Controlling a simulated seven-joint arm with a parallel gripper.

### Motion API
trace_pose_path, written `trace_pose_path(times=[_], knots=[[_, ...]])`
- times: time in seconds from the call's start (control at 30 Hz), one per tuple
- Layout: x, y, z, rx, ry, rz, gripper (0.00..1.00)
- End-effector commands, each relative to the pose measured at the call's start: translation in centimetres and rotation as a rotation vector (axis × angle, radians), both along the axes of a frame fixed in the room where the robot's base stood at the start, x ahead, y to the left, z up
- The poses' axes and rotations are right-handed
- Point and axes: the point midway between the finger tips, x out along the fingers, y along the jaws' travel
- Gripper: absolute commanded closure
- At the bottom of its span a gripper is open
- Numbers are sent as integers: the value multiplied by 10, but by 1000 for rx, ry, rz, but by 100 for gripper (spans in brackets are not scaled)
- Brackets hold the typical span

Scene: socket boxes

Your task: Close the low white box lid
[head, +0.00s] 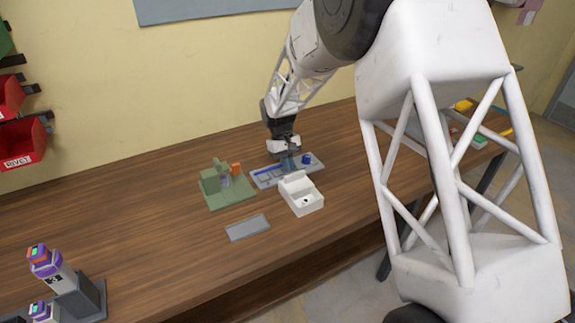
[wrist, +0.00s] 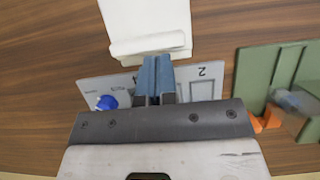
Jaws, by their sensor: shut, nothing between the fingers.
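The low white box (head: 303,203) stands on the wooden table, with its lid (head: 293,182) raised at the back edge. A small dark spot shows inside the box. In the wrist view the white box (wrist: 147,15) is at the top centre, and a pale raised edge (wrist: 150,47) lies just ahead of my fingertips. My gripper (head: 291,167) is shut and empty, just behind the raised lid and over the grey panel. Its blue-grey fingers (wrist: 157,64) are together in the wrist view. I cannot tell whether they touch the lid.
A grey panel (head: 264,179) with a blue knob (head: 306,159) lies behind the box. A green fixture (head: 229,197) with an orange part (head: 236,168) stands left of it. A grey plate (head: 247,228) lies in front. The table's front left has free room.

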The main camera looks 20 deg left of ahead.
Motion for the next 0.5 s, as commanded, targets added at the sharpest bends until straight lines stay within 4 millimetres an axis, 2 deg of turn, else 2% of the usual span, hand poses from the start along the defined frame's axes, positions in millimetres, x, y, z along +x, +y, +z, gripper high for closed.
trace_pose_path(times=[0.17,0.5], knots=[[-7,-7,0,0,0,0,100],[-34,-34,0,-1,1,0,100]])
